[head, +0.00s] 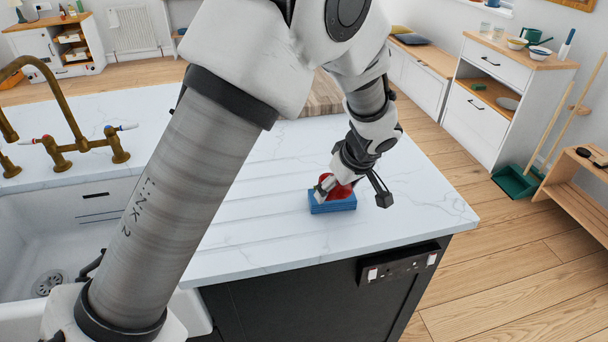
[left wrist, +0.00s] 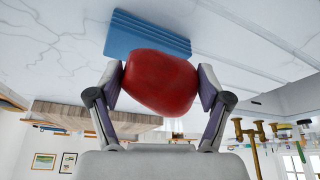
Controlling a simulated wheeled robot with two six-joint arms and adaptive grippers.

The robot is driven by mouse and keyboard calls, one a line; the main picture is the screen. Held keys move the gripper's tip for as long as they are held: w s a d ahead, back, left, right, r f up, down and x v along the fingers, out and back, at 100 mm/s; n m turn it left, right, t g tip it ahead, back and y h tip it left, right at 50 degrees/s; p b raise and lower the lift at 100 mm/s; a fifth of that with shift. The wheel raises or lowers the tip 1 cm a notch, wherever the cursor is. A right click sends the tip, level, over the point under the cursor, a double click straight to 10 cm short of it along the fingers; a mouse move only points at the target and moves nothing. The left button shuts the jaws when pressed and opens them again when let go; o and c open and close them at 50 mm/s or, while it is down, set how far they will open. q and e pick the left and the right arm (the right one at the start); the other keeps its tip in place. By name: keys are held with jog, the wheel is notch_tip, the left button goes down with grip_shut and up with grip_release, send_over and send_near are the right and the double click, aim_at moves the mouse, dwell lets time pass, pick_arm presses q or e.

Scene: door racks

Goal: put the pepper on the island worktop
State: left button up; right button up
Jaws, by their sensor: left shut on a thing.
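The red pepper (left wrist: 160,82) is between the two fingers of my left gripper (left wrist: 160,88), which is shut on it. In the head view the pepper (head: 341,189) shows partly behind my left gripper (head: 352,190), low over the white marble island worktop (head: 430,200). A blue block-like thing (head: 332,204) lies on the worktop right by the pepper; it also shows in the left wrist view (left wrist: 145,35). I cannot tell whether the pepper touches it. My right gripper is not in view.
A sink (head: 40,240) with a brass tap (head: 60,140) is at the left. A wooden board (head: 322,95) lies on the worktop behind my arm. The worktop's right part is clear. White drawers (head: 490,115) stand beyond.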

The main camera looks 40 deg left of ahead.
pick_arm(q)
jog(key=shift+s+d+f, duration=0.1)
jog(key=shift+s+d, duration=0.05)
jog(key=shift+s, duration=0.9)
jog(key=shift+a, duration=0.25)
jog(key=p, duration=0.5)
send_over(315, 175)
jog(key=d, duration=0.1)
jog(key=shift+s+d+f, duration=0.1)
jog(key=shift+s+f, duration=0.15)
jog(key=shift+f, duration=0.4)
jog(key=shift+w+f+p, duration=0.1)
jog(key=shift+f+p, duration=0.25)
notch_tip(315, 175, down, 3)
jog(key=shift+r+p, duration=0.2)
jog(key=shift+p, duration=0.45)
jog(key=shift+f, duration=0.25)
jog(key=shift+f+b, duration=0.2)
jog(key=shift+b, duration=0.2)
jog(key=o, duration=1.1)
